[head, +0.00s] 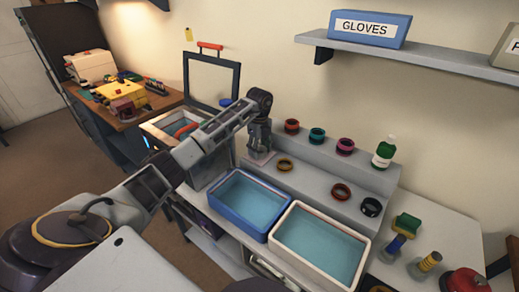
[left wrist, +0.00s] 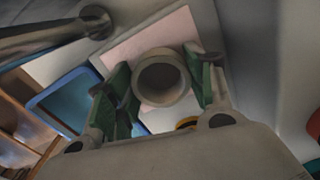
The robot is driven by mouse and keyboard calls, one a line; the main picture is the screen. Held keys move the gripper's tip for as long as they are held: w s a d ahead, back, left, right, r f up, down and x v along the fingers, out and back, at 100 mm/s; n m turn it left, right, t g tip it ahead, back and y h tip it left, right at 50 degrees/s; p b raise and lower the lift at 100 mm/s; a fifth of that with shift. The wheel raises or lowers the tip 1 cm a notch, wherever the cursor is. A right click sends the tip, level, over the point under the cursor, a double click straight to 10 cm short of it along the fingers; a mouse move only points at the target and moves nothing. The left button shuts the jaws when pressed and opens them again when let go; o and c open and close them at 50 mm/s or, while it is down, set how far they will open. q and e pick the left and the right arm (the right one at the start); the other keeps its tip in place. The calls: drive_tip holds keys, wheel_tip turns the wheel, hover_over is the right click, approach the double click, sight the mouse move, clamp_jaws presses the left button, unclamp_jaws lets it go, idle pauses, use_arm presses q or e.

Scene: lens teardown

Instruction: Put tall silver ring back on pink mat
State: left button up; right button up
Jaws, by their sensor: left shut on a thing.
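The tall silver ring (left wrist: 160,56) shows in the left wrist view as a grey, hollow ring between the green finger pads of my left gripper (left wrist: 164,80). The gripper is shut on it. The pink mat (left wrist: 124,46) lies behind the ring in that view; I cannot tell whether the ring touches it. In the head view my left gripper (head: 260,146) points down at the left end of the stepped grey shelf, over a small pale pink patch that is mostly covered. The ring is hidden by the fingers there. My right gripper is not in view.
A red ring (head: 291,126), teal ring (head: 317,135) and pink ring (head: 345,146) stand on the upper step. A gold ring (head: 285,165) is close right of the gripper. A blue-rimmed basin (head: 240,222) and a white basin (head: 285,250) stand in front.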

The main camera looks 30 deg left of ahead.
use_arm(q)
drive_tip(key=shift+f, duration=0.1)
drive_tip(key=o, duration=1)
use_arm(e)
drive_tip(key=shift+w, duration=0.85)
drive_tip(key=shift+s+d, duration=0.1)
